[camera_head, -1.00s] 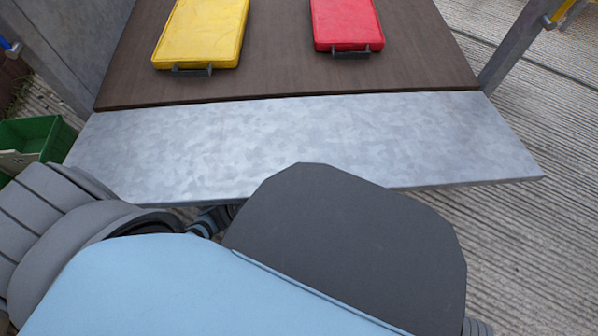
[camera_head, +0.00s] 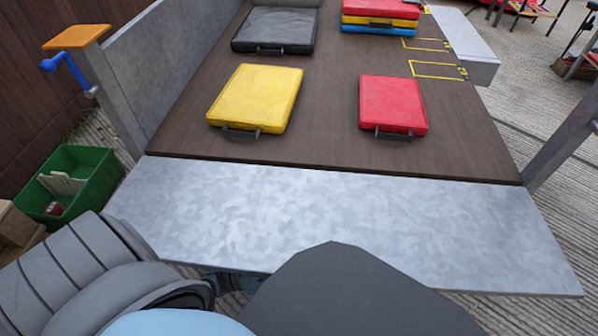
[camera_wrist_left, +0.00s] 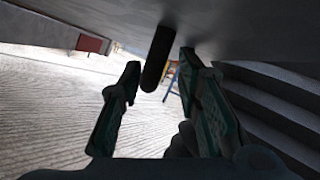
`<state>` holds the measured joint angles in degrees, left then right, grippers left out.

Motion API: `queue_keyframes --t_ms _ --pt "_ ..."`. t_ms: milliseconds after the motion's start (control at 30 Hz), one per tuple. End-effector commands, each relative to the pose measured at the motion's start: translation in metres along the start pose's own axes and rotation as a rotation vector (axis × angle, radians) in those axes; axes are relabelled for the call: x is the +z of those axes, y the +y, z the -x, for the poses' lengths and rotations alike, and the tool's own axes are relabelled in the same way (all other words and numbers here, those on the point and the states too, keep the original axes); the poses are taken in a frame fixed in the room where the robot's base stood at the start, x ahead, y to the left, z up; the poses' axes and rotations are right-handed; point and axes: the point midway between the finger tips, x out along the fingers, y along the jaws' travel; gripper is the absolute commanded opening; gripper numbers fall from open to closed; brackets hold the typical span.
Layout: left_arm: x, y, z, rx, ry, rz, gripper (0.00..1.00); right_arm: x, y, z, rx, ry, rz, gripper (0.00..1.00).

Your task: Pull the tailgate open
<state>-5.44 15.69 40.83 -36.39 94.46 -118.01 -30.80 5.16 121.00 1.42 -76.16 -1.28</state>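The tailgate (camera_head: 350,220) is a mottled grey metal panel. In the head view it lies about level with the brown load bed, swung down at its near end. In the left wrist view, a grey surface, apparently its underside (camera_wrist_left: 240,30), spans the top. A dark rounded bar (camera_wrist_left: 158,57), apparently its handle, hangs from it. My left gripper (camera_wrist_left: 158,66) is open, with its fingers on either side of the bar in the picture; I cannot tell whether they touch it. In the head view the left fingers are hidden by the tailgate and my arm. My right gripper is not in view.
A yellow case (camera_head: 256,98), a red case (camera_head: 392,103), a black case (camera_head: 276,31) and a stack of coloured cases (camera_head: 380,16) are on the bed (camera_head: 330,150). A green crate (camera_head: 88,170) stands at the left. Open decking lies at the right.

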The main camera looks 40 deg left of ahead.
Motion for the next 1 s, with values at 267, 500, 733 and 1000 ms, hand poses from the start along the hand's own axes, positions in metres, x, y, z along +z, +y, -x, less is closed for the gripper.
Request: queue_keyframes --t_ms 267,500,733,1000 --pt "0.001 0.000 0.023 -0.001 -0.004 -0.001 0.32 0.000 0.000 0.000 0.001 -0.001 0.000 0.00" --pt "0.001 0.000 0.023 -0.001 -0.004 -0.002 0.32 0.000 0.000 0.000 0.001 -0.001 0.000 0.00" --pt "0.001 0.000 0.023 -0.002 -0.004 -0.001 0.32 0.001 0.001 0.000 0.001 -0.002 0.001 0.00" --pt "0.000 0.001 0.024 -0.002 -0.003 -0.001 0.32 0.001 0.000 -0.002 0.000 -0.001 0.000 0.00"
